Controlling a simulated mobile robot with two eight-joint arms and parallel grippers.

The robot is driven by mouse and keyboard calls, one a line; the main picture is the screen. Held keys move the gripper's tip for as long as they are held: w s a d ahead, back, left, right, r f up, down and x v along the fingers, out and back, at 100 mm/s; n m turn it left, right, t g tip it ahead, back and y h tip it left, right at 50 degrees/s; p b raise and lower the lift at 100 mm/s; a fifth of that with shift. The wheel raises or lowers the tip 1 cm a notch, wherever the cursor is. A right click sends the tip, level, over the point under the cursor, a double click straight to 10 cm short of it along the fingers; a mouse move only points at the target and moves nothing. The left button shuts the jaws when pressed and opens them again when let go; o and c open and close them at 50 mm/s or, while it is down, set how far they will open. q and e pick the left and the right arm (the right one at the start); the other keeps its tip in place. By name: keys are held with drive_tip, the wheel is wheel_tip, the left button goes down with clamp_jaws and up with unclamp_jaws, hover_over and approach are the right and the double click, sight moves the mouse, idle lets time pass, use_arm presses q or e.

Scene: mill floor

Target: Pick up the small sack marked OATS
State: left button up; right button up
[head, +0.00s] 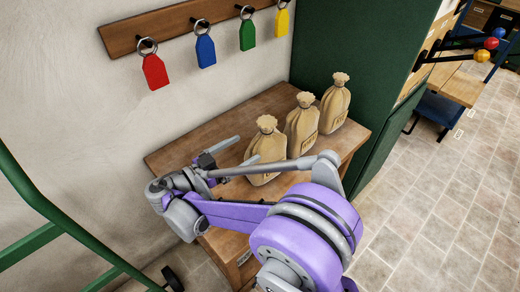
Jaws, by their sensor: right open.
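Three small tan sacks with tied tops stand upright in a slanting row on a wooden table (190,150): a near left sack (268,142), a middle sack (301,125) and a far right sack (335,105). The sacks bear small labels, but the lettering is too small to read, so I cannot tell which is marked OATS. My right gripper (247,148) is open and empty, just left of the near left sack, its fingers pointing towards it. My arm hides part of that sack's base. My left gripper is not in view.
A green cabinet (335,50) stands directly behind and right of the table. A wooden rail (170,25) with red, blue, green and yellow tags hangs on the wall above. Green bars (50,215) stand at the left. The tiled floor (440,200) at right is clear.

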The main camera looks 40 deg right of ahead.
sight(267, 136)
drive_tip(key=d, duration=0.3)
drive_tip(key=shift+s, duration=0.35)
drive_tip(key=shift+w+d+b, duration=0.2)
drive_tip(key=shift+d+b, duration=0.1)
drive_tip(key=shift+d, duration=1.25)
drive_tip(key=shift+w+d+b, duration=0.2)
drive_tip(key=shift+d+b, duration=0.05)
drive_tip(key=shift+d, duration=1.3)
drive_tip(key=shift+c, duration=0.3)
clamp_jaws()
